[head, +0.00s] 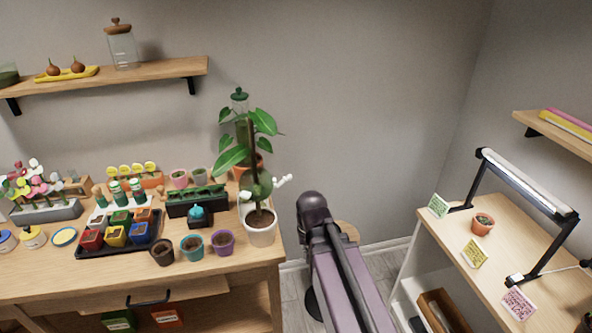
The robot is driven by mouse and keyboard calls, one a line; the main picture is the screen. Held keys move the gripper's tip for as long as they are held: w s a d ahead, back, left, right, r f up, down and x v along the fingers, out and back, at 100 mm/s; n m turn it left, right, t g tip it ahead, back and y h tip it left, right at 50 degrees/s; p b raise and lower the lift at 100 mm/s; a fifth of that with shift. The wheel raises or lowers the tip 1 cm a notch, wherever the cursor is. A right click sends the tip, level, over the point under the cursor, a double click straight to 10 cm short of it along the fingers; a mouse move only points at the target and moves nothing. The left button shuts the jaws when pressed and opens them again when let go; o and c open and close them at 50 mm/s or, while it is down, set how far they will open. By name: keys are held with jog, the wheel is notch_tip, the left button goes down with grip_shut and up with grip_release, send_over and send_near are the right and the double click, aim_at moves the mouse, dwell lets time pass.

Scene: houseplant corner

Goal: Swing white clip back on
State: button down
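A white clip (283,181) shows at the right side of a tall leafy plant (263,122), just above its white pot (261,233). It sticks out to the right of the brown stake (252,150). It looks swung open, but it is too small to tell how it is fastened. Another small white piece (245,197) shows left of the stem. The pot stands at the right end of the wooden bench. My purple arm rises from the bottom, right of the bench, apart from the plant. I cannot see my gripper.
Small purple (223,242), teal (191,246) and dark (162,252) pots stand left of the white pot. A black tray (120,246) holds several coloured pots. A round wooden stool (347,231) is behind my arm. A shelf unit (505,232) with a lamp (525,182) stands right.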

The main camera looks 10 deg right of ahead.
aim_at(284, 181)
jog(key=w+d+r+m+y+p, duration=0.1)
jog(key=w+d+r+m+p, duration=0.1)
jog(key=w+r+m+p, duration=0.5)
jog(key=w+d+r+m+y+p, duration=0.1)
jog(key=w+d+r+m+p, duration=0.1)
jog(key=w+r+m+p, duration=0.6)
notch_tip(284, 181, up, 8)
jog(key=m+p, duration=0.1)
jog(key=p, duration=0.5)
jog(key=shift+w+d+r+p, duration=0.2)
jog(key=shift+w+d+p, duration=0.05)
jog(key=shift+p, duration=0.15)
jog(key=shift+f, duration=0.15)
notch_tip(284, 181, down, 10)
jog(key=a+b, duration=0.2)
jog(key=b, duration=0.8)
jog(key=shift+a+r+p, duration=0.65)
jog(key=shift+r+p, duration=0.2)
jog(key=shift+r, duration=0.05)
jog(key=shift+a+r+p, duration=0.65)
jog(key=shift+r+p, duration=0.15)
jog(key=shift+r, duration=0.05)
